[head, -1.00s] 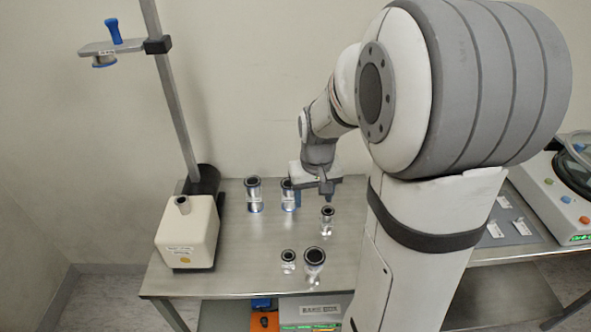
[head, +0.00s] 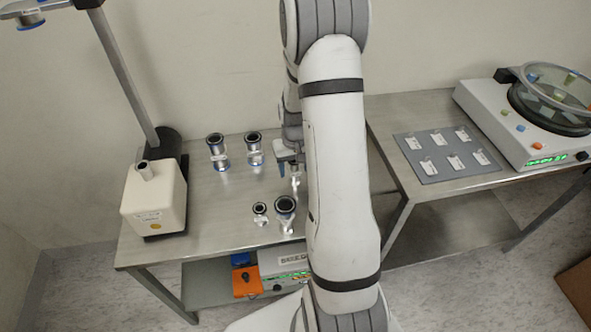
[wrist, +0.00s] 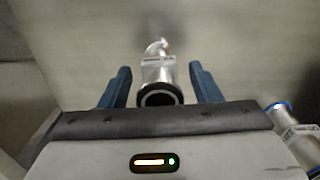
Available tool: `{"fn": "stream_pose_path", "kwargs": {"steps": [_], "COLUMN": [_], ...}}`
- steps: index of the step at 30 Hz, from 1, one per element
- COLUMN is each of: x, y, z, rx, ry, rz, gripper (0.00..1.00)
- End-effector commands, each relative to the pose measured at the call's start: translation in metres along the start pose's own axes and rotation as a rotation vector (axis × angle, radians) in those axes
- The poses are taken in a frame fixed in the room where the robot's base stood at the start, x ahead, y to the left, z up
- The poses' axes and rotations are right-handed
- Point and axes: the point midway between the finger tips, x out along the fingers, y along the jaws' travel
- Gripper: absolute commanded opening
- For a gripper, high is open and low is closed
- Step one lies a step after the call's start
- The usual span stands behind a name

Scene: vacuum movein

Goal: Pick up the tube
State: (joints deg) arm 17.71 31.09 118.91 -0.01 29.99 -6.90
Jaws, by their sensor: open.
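A metal tube (head: 296,183) with a dark ring at its top stands on the left steel table, partly hidden by my gripper and arm in the head view. My gripper (head: 289,152) is above it. In the wrist view the tube (wrist: 158,72) is between the two blue fingers of my open gripper (wrist: 159,70), with a gap on each side. Its dark rim faces the camera. Another metal fitting with a blue ring (wrist: 290,120) shows at the right edge of the wrist view.
Two taller fittings (head: 217,152) (head: 254,150) stand at the back, and two others (head: 260,213) (head: 285,212) at the front. A cream box (head: 154,200) and a stand post (head: 125,80) are at the left. A second table at the right holds a grey mat (head: 430,165) and a machine (head: 515,125).

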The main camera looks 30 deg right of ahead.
Motion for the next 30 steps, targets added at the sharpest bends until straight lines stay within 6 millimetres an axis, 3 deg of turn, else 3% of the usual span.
{"fn": "stream_pose_path", "kwargs": {"steps": [4, 12, 30], "x": [0.017, 0.02, 0.02], "y": [0.0, 0.0, 0.001], "z": [0.0, 0.0, 0.0], "rx": [0.0, 0.001, 0.002], "ry": [-0.002, 0.0, 0.001], "rz": [0.0, 0.0, 0.0], "gripper": [0.57, 0.57, 0.1]}}
